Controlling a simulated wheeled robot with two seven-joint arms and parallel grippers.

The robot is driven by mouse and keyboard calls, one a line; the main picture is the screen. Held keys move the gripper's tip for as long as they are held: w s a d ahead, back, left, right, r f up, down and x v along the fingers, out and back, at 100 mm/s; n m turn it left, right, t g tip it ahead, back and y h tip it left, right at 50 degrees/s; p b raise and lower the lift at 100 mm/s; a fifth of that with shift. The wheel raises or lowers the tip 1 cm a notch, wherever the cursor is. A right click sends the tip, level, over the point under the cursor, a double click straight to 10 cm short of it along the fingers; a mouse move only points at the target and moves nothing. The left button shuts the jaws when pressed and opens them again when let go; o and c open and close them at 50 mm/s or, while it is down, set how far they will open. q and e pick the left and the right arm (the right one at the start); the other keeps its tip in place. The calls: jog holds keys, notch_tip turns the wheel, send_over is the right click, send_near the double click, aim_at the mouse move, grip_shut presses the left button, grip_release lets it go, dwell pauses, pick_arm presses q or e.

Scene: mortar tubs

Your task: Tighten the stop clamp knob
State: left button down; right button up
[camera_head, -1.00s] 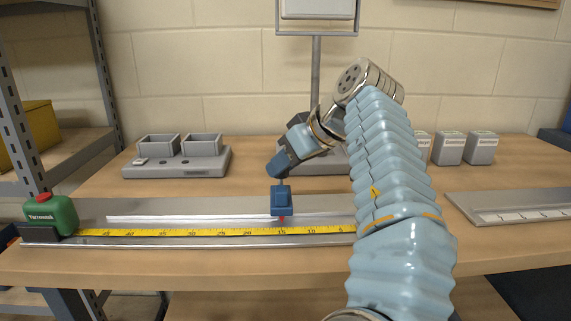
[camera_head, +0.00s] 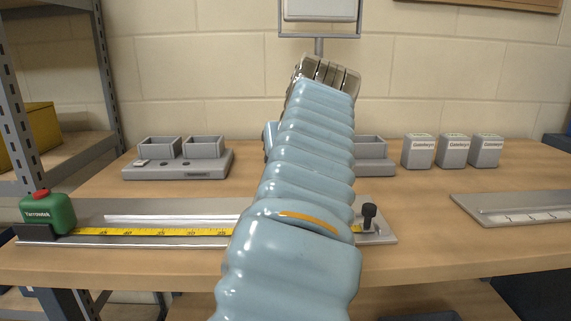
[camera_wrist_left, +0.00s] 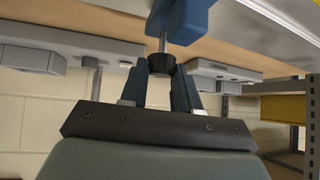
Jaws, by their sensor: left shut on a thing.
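In the left wrist view, the blue stop clamp (camera_wrist_left: 186,18) is at the top, with a metal stem running from it to the black clamp knob (camera_wrist_left: 161,65). My left gripper (camera_wrist_left: 161,74) is shut on this knob, one blue finger on either side. In the head view, my arm crosses the middle and hides the clamp, the knob and the fingertips. The metal rail base (camera_head: 90,210) lies along the bench front, with a yellow tape (camera_head: 180,232) drawn out from the green tape measure (camera_head: 55,212). My right gripper is not in view.
A dark upright knob (camera_head: 369,212) stands at the rail's right end. Twin grey tubs on a base (camera_head: 180,165) stand behind at left; several grey boxes (camera_head: 453,152) stand behind at right. A second ruled plate (camera_head: 515,208) lies at far right. Bench between is bare.

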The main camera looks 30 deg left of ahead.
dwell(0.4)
pick_arm(q)
jog(key=c, duration=0.8)
grip_release()
jog(key=p+v, duration=0.2)
jog(key=v, duration=1.1)
jog(key=shift+s+d+r, duration=0.2)
jog(key=shift+s, duration=0.1)
